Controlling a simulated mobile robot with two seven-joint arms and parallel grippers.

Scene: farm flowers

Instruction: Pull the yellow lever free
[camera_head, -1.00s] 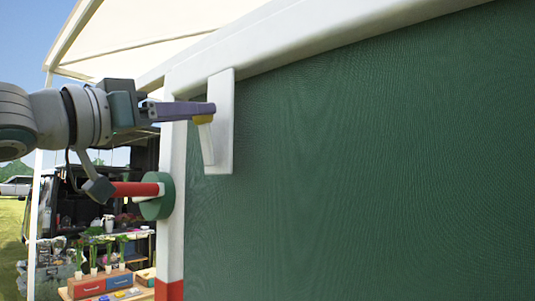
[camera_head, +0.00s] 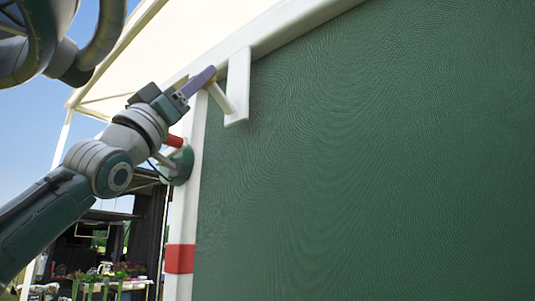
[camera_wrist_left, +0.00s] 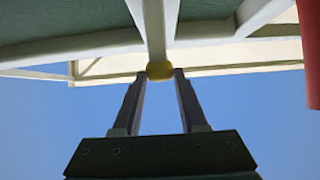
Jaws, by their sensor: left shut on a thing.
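The yellow lever shows as a pale arm (camera_head: 219,98) with a yellow end, standing out from a white plate (camera_head: 238,88) on the green wall. My left gripper (camera_head: 206,77) is at that yellow end and shut on it. In the left wrist view the yellow end (camera_wrist_left: 159,70) sits between the two fingertips, with the pale arm running up from it to the wall. The fingers hide part of the end in the head view. My right gripper is not in view.
A red bar (camera_head: 174,141) on a green disc (camera_head: 181,166) sticks out just below my left gripper, by the white post (camera_head: 187,215). A pale canopy (camera_head: 190,38) hangs above. The green wall (camera_head: 370,170) fills the right side. A table with plants stands at the lower left.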

